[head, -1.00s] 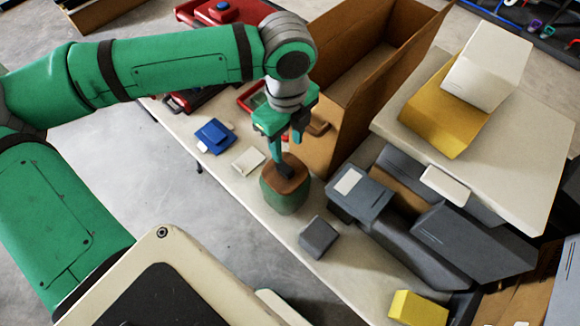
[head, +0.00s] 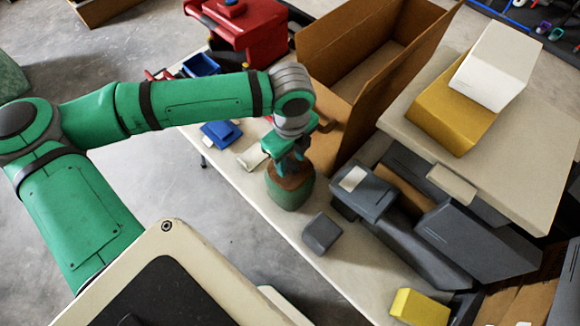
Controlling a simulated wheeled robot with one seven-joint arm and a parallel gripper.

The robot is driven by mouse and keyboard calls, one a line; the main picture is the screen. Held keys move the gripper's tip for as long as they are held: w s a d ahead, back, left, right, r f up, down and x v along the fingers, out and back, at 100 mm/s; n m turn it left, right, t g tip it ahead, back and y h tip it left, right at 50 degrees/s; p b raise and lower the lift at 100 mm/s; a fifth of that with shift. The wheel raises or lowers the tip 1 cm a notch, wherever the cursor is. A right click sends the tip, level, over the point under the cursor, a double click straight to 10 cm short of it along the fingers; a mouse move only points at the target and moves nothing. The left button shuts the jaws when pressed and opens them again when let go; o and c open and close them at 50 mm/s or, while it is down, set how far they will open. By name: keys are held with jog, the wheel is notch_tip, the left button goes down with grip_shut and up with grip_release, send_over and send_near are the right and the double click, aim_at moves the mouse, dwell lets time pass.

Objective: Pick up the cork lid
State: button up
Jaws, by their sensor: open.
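The cork lid (head: 289,181) is brown and sits on top of a rounded green jar (head: 291,195) on the white table. My gripper (head: 290,168) is directly over the lid, pointing down, with its fingertips at or just above it. The fingers are apart. The gripper and wrist hide the far part of the lid. I cannot tell whether the fingers touch the lid.
A tall open cardboard box (head: 350,75) stands close behind my gripper. A dark grey block (head: 322,234) sits right of the jar, near grey bins (head: 364,192). A blue piece (head: 221,134) and a pale block (head: 252,157) lie to the left. A yellow block (head: 419,307) is at lower right.

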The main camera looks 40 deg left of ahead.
grip_shut()
